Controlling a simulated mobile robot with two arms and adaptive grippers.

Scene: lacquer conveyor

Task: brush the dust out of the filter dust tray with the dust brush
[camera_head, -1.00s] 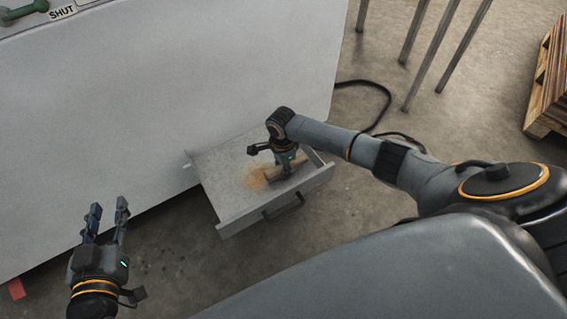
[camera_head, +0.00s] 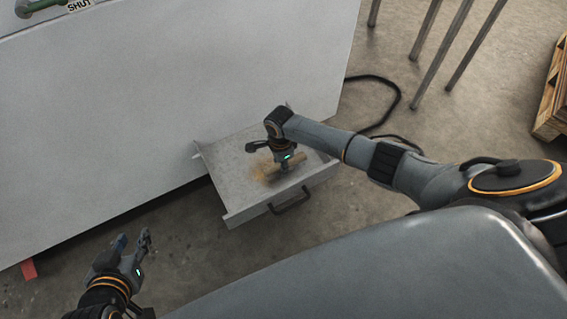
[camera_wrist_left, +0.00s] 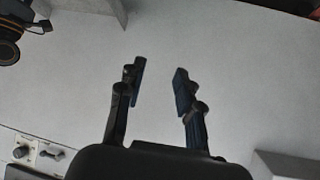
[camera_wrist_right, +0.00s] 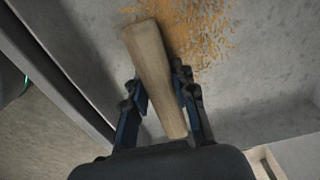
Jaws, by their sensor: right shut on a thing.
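The filter dust tray (camera_head: 236,214) is a grey metal drawer pulled out low from the white cabinet. Orange-brown dust (camera_head: 262,171) lies on its floor, and it also shows as loose grains in the right wrist view (camera_wrist_right: 205,25). My right gripper (camera_head: 286,168) is down inside the tray. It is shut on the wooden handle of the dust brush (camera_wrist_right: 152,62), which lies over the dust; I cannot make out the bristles. My left gripper (camera_head: 133,243) is open and empty, left of the tray and in front of the cabinet; its parted fingers show in the left wrist view (camera_wrist_left: 158,85).
The white cabinet (camera_head: 180,90) fills the left and bears a green handle with a SHUT label (camera_head: 79,5). A black cable (camera_head: 388,84) lies on the floor behind the tray. Metal legs (camera_head: 440,55) and a wooden pallet (camera_head: 552,100) stand to the right.

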